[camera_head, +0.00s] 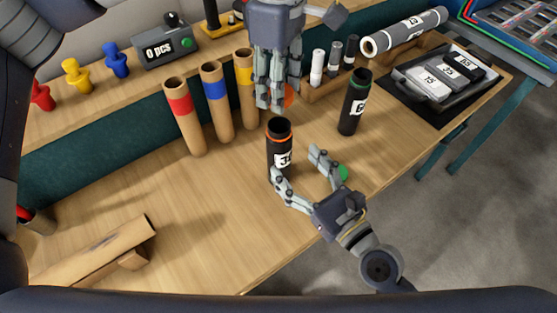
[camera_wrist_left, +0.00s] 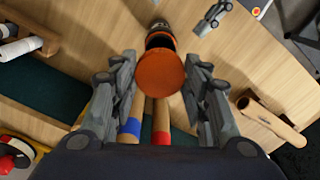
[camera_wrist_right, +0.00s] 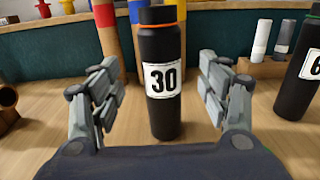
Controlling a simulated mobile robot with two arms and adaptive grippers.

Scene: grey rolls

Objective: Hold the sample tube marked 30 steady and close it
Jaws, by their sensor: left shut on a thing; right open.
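The black sample tube marked 30 (camera_head: 280,150) stands upright on the bench, with an orange ring near its open top. Its white 30 label (camera_wrist_right: 163,80) faces my right wrist camera. My left gripper (camera_head: 275,100) is shut on an orange cap (camera_wrist_left: 160,73), held above and apart from the tube; the cap also shows at the fingers' edge in the head view (camera_head: 289,95). In the left wrist view the tube's top (camera_wrist_left: 160,36) shows beyond the cap. My right gripper (camera_head: 300,163) is open low by the tube, which appears between its fingers with gaps on both sides.
Another black tube with a green ring (camera_head: 354,103) stands to the right. A green cap (camera_head: 343,172) lies by my right gripper. Cardboard tubes with red (camera_head: 184,115), blue (camera_head: 216,100) and yellow bands stand behind left. A black tray (camera_head: 412,91) is at right.

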